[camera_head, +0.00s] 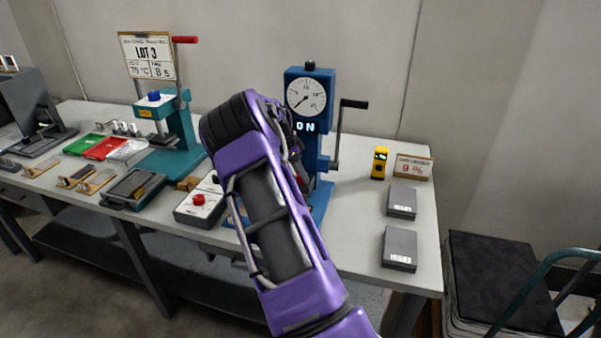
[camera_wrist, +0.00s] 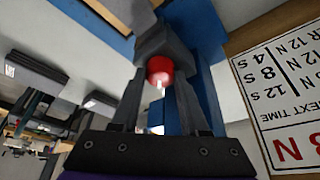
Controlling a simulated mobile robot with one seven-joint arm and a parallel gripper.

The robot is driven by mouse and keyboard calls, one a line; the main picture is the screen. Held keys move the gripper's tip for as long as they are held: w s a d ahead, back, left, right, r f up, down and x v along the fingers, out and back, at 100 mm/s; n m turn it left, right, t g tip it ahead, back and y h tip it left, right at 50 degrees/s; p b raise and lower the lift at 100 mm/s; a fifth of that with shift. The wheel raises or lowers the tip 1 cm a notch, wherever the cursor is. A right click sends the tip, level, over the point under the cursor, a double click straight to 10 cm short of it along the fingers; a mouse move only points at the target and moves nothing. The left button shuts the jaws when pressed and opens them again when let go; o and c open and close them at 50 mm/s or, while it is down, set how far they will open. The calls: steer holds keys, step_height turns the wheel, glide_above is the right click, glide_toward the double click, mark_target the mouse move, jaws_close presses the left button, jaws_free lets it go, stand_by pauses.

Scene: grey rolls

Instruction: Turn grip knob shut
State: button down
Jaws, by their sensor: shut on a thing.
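In the wrist view the red grip knob (camera_wrist: 159,71), round with a white mark on its lower part, sits between the grey fingers of my gripper (camera_wrist: 160,62). The fingers close on it from both sides. Behind it is the blue body of a tester (camera_wrist: 198,28). In the head view the blue tester (camera_head: 318,84) stands upright with a round dial and a lit display that seems to read "ON". My purple arm covers its lower front, so the knob and my gripper are hidden there.
A black crank (camera_head: 352,104) juts from the tester's right side. A white box with a red knob (camera_head: 199,199) stands left of my arm. A yellow device (camera_head: 379,162) and grey blocks (camera_head: 402,202) lie right. A printed card (camera_wrist: 285,90) is close beside my gripper.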

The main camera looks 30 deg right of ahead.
stand_by(0.3)
steer(key=shift+c, duration=2)
jaws_free()
steer(key=v, duration=1.7)
steer(key=shift+r+p, duration=0.25)
steer(key=shift+p, duration=0.15)
